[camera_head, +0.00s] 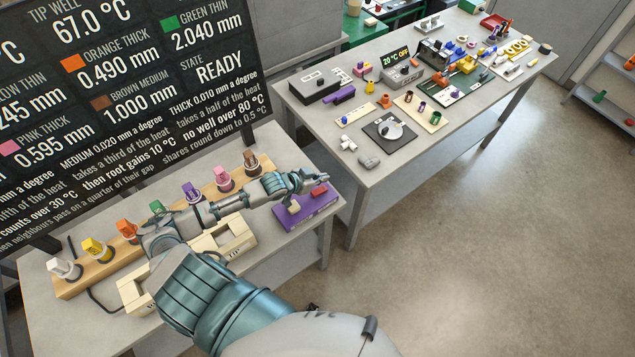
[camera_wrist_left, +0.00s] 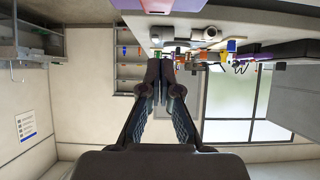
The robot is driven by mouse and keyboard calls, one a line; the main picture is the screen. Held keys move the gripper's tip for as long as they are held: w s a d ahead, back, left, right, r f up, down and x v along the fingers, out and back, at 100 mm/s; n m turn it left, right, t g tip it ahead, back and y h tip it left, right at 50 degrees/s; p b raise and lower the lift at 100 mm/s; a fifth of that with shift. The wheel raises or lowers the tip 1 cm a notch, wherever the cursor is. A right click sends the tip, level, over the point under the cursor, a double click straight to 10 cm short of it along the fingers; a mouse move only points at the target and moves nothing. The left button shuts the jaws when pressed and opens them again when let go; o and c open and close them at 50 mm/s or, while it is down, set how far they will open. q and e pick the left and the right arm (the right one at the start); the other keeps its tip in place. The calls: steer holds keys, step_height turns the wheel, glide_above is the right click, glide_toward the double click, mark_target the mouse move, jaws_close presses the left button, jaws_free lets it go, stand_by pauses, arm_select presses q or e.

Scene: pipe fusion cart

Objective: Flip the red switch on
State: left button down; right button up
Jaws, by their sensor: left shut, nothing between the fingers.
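The red switch (camera_head: 320,191) sits on top of a purple box (camera_head: 308,212) at the right end of the near table. A pale knob (camera_head: 293,208) stands on the same box, left of the switch. My left gripper (camera_head: 322,178) is shut and empty. In the head view its fingertips show just above and behind the red switch; I cannot tell whether they touch it. The shut fingers also show in the left wrist view (camera_wrist_left: 160,88), where I cannot make out the switch. My right gripper is not in view.
A wooden rack (camera_head: 100,270) with several coloured plugs runs along the near table. Pale blocks (camera_head: 232,238) lie under my left arm. A dark board (camera_head: 120,100) with readings stands behind. A second table (camera_head: 350,110) holds many small parts. Open floor (camera_head: 450,250) lies right.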

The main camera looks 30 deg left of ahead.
arm_select(q)
steer(key=shift+s+r, duration=0.2)
steer(key=shift+r, duration=0.6)
steer(key=s+a+r, duration=0.2)
steer(key=s+r, duration=0.3)
steer(key=r, duration=0.1)
steer(key=shift+r, duration=0.35)
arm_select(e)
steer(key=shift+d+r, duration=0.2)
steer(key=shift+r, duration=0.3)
arm_select(q)
steer(key=shift+s, duration=0.15)
